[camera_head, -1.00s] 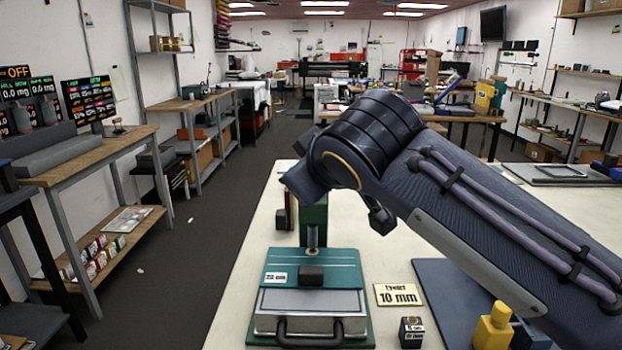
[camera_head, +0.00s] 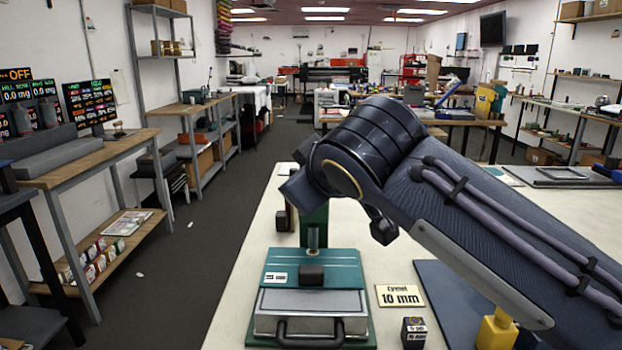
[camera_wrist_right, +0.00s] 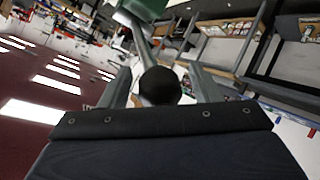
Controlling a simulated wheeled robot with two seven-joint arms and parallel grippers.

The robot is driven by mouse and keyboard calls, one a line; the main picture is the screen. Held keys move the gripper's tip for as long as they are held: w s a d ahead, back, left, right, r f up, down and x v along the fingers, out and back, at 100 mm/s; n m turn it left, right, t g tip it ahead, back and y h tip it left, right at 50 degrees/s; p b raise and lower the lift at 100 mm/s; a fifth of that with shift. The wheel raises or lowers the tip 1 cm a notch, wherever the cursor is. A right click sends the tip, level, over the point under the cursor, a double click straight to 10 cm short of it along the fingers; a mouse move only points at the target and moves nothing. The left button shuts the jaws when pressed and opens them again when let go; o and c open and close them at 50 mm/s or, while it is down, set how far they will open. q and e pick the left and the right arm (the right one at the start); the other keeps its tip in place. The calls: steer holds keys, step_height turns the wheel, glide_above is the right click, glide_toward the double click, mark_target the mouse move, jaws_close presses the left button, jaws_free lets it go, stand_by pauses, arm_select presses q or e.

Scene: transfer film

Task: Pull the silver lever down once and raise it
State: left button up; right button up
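The silver lever (camera_wrist_right: 143,47) shows in the right wrist view as a thin bar running from a green press head (camera_wrist_right: 143,8) to a round black knob (camera_wrist_right: 160,86). The fingers of my right gripper (camera_wrist_right: 160,76) stand on either side of the knob, with gaps visible, so the gripper looks open around it. In the head view, my right arm hides the lever, the gripper and the upper press. The green press column (camera_head: 315,222) and its teal base (camera_head: 340,270) show below the arm. My left gripper is not in view.
A silver tray with a black handle (camera_head: 310,303) sits at the front of the press. Shelves line the left wall.

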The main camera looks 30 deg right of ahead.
steer(key=shift+r, duration=0.1)
steer(key=v, duration=0.7)
steer(key=shift+s+p, duration=0.35)
steer(key=shift+s, duration=0.05)
